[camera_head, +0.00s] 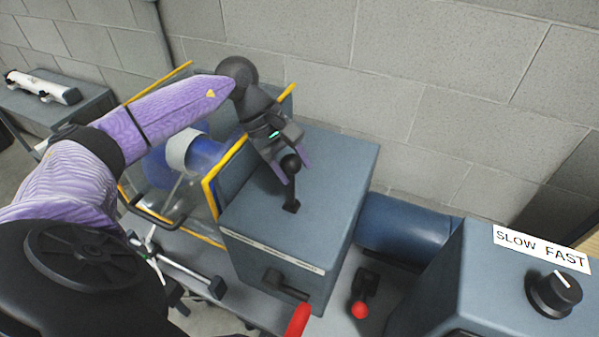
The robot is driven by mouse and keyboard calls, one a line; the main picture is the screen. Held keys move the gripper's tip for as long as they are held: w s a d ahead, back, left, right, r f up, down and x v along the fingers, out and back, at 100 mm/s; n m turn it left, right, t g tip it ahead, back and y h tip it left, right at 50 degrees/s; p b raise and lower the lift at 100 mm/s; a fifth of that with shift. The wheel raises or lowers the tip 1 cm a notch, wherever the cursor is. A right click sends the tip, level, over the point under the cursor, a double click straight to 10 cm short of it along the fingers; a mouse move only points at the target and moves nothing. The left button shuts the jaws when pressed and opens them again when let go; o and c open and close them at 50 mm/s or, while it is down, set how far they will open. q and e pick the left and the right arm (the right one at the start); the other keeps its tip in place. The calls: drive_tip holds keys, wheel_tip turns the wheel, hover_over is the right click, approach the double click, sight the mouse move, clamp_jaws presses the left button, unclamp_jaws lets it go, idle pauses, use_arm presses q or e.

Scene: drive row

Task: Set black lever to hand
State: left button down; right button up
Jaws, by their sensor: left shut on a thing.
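The black lever (291,194) stands on top of a grey-blue box (255,222), with a round black knob at its upper end. My left gripper (291,167) reaches down from behind and above, its purple-tipped fingers shut around the knob. The lower stem and black base of the lever show below the fingers. A narrow pale label strip (272,251) runs along the box's front top edge; its writing is too small to read, so I cannot tell which setting the lever is at. My right gripper is not in view.
A red-ended black handle (297,321) is on the box's front. A red-knobbed lever (360,309) stands right of it. A black dial (555,292) under a SLOW FAST label sits at right. A yellow-edged guard (210,190) stands left, and a block wall behind.

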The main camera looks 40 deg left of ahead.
use_arm(q)
drive_tip(key=shift+a, duration=0.15)
idle(0.3)
drive_tip(key=shift+c, duration=0.7)
unclamp_jaws()
drive_tip(key=b+v, duration=0.1)
drive_tip(key=v, duration=0.9)
drive_tip(key=shift+f, duration=0.1)
